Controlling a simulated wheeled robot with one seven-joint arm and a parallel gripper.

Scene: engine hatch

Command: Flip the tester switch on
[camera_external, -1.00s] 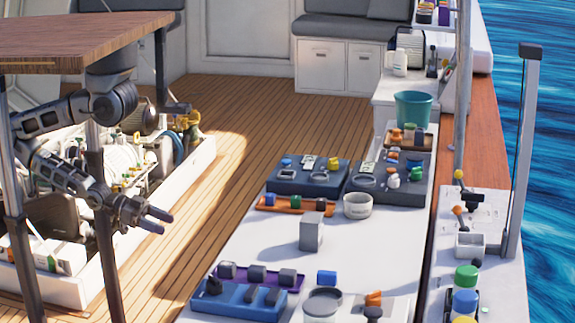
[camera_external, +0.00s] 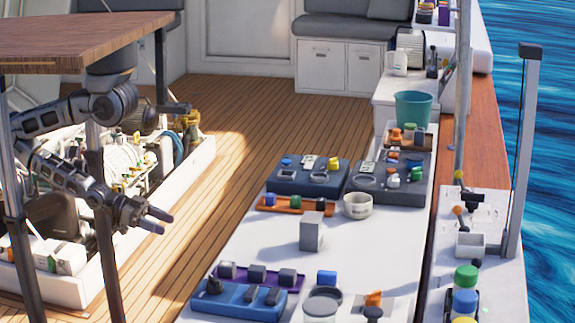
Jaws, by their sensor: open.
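My gripper (camera_external: 164,223) is at the left of the view, below the wooden tabletop. Its two dark fingers are apart, empty, and point right. It is left of the white table, well apart from everything on it. No tester or switch can be made out for certain. On the white ledge at the right are a lever with a yellow knob (camera_external: 459,175) and one with an orange knob (camera_external: 457,211). Whether either belongs to the tester cannot be told.
The long white table (camera_external: 262,243) holds a grey block (camera_external: 312,232), dark blue trays (camera_external: 298,186), a purple tray (camera_external: 258,284), a blue tray (camera_external: 238,300) and a white bowl (camera_external: 357,206). A wooden tabletop (camera_external: 85,38) overhangs my arm. Bare deck (camera_external: 210,195) lies between my gripper and the white table.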

